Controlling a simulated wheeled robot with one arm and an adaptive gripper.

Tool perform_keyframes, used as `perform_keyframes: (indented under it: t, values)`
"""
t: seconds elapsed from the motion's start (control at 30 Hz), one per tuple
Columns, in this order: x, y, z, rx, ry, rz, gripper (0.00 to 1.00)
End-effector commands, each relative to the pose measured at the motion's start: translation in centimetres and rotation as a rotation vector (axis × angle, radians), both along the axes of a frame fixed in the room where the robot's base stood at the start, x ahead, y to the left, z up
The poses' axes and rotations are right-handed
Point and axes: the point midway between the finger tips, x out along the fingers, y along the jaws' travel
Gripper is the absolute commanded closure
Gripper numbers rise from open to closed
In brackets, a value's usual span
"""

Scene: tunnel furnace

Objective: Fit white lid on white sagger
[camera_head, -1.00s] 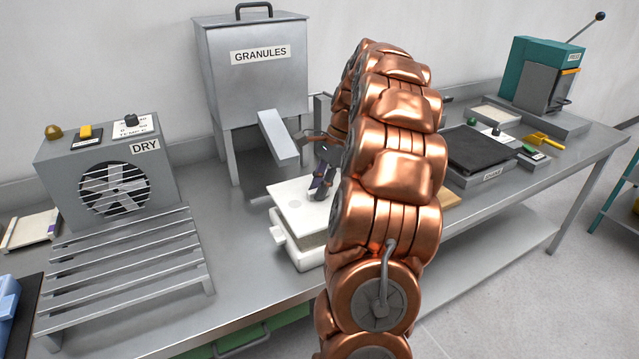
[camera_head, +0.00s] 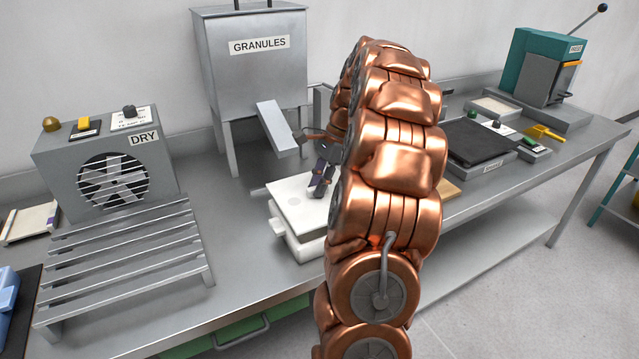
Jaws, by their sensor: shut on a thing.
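The white lid (camera_head: 297,202) is a flat square plate. It lies over the white sagger (camera_head: 283,236), a low box on the metal bench below the granules hopper. The lid looks close to level and at or very near the sagger's rim. Its right part is hidden behind my copper arm, so I cannot tell whether it sits flush all round. My gripper (camera_head: 321,190) points down at the lid's upper face, right of its middle, and is shut on the lid. The exact grip point is too small to make out.
The granules hopper (camera_head: 252,65) and its chute (camera_head: 277,128) stand close behind the lid. A slatted rack (camera_head: 125,262) and the dryer (camera_head: 105,165) are at left. A dark-topped tray (camera_head: 478,145) and a teal press (camera_head: 540,65) are at right. Bare bench lies left of the sagger.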

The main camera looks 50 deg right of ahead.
Motion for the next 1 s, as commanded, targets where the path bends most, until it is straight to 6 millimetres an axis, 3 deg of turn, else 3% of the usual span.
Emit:
perform_keyframes:
  t: [1.0]
  values:
    - [0.0, 0.0, -2.8, 0.000, -0.001, 0.000, 1.00]
